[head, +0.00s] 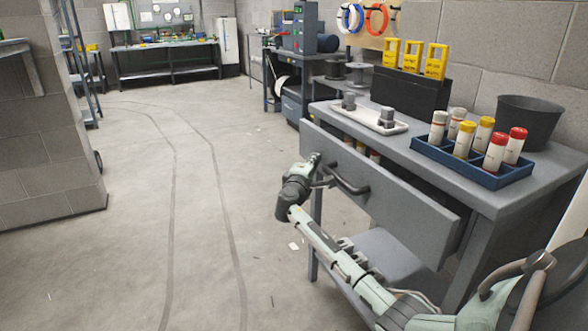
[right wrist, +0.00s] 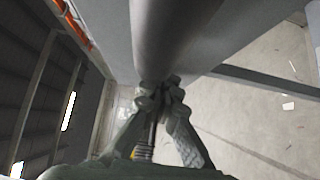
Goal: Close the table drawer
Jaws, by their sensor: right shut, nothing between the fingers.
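The table drawer (head: 412,212) is a long grey front under the workbench top. It stands pulled out, with a gap behind its front where several small items show. Its dark bar handle (head: 350,184) sits on the front. My right gripper (head: 325,172) is at the left end of the handle, shut and empty. In the right wrist view, the shut fingers (right wrist: 158,88) point at a thick rounded grey bar, apparently the handle (right wrist: 165,45). I cannot tell whether they touch it. My left gripper is not in view.
The grey workbench (head: 535,190) carries a blue tray (head: 480,172) of capped bottles, a dark bucket (head: 528,118), a white tray (head: 358,117) and a black box with yellow holders. Open concrete floor (head: 130,230) lies to the left. A block wall (head: 45,160) stands far left.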

